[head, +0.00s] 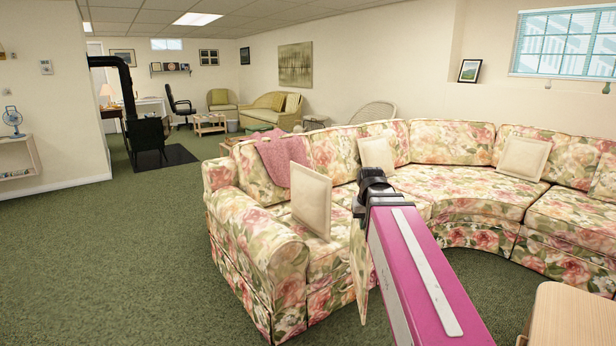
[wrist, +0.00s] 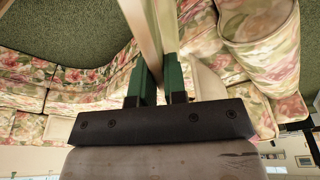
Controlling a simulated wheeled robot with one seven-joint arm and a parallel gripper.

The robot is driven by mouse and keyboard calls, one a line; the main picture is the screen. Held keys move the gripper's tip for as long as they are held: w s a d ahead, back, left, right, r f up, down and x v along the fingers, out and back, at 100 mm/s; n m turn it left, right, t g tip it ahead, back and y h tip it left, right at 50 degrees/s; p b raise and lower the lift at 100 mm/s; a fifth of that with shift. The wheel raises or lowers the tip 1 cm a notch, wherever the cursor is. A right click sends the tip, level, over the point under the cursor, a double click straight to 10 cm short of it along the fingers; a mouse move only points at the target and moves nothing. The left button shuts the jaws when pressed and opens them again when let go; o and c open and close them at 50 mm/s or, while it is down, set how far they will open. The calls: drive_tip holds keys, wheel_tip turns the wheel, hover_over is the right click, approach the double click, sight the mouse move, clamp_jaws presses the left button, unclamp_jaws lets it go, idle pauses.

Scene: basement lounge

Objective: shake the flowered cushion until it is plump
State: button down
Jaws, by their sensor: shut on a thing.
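My gripper (wrist: 160,78) shows in the wrist view with its two green fingers shut on a thin, pale, flat thing, the cushion (wrist: 150,28), seen nearly edge-on. In the head view the cushion (head: 359,262) hangs upright as a narrow beige panel left of my pink arm, in front of the sofa. Its pattern is hard to make out at this angle. My arm hides part of it, and my fingers are hidden in the head view.
A curved flowered sofa (head: 335,262) fills the middle and right. Plain cream cushions (head: 311,200) and a pink throw (head: 275,160) lie on it. A wooden table (head: 575,318) stands at lower right. Open green carpet (head: 110,260) lies at left.

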drive_tip(key=shift+w+r, duration=0.1)
drive_tip(key=shift+r, duration=2.15)
drive_tip(key=shift+f, duration=0.2)
drive_tip(key=x, duration=0.2)
drive_tip(key=s+x, duration=0.1)
drive_tip(key=x, duration=0.1)
drive_tip(key=shift+f, duration=0.25)
drive_tip(key=shift+r, duration=0.15)
drive_tip(key=shift+w, duration=0.1)
